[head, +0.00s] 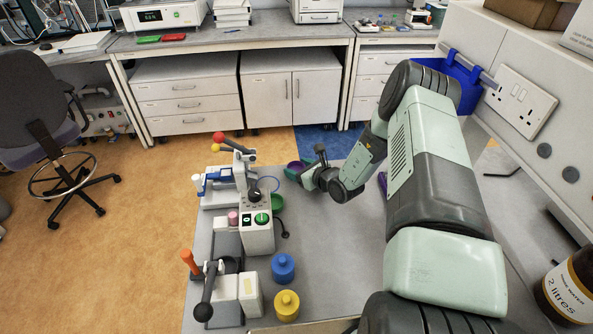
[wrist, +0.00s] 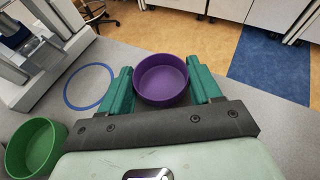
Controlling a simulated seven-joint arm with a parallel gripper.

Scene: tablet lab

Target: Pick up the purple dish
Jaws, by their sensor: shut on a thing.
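The purple dish (wrist: 162,82) is a round, shallow, open cup, upright and empty. It sits between the two green fingers of my gripper (wrist: 159,70) in the wrist view, with a finger against each side. My gripper is shut on it. In the head view my gripper (head: 298,168) is near the far edge of the grey bench, and the dish is small and mostly hidden there. I cannot tell whether the dish touches the bench.
A green dish (wrist: 35,146) and a blue ring (wrist: 89,72) lie left of my gripper. Blue (head: 283,267) and yellow (head: 287,305) knobbed pieces stand nearer.

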